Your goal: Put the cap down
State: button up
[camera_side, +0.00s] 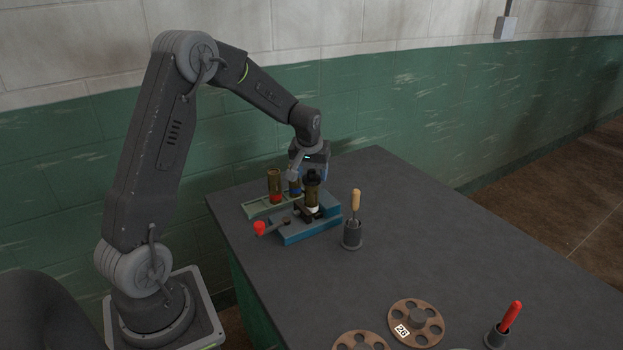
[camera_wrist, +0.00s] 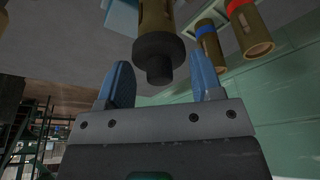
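The cap, a black stepped piece (camera_wrist: 159,55), sits on the end of a brass-coloured cylinder (camera_wrist: 155,17) in the wrist view. In the side view the black-topped cylinder (camera_side: 312,193) stands upright in a blue clamp fixture (camera_side: 305,231). My gripper (camera_side: 318,170) is beside the top of this cylinder, partly hidden. In the wrist view its two blue fingers are spread, one on each side of the cap, with visible gaps to the cap's narrow knob. I see no contact between fingers and cap.
A pale green rack (camera_side: 256,209) with a red-banded cylinder (camera_side: 274,181) and a blue-banded cylinder (camera_side: 294,181) stands close by. A holder (camera_side: 352,236) with a wooden-handled tool (camera_side: 356,200) stands right of the fixture. Brown discs (camera_side: 417,338) lie nearer the front.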

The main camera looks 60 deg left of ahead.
jog(key=c, duration=0.6)
jog(key=shift+r, duration=0.1)
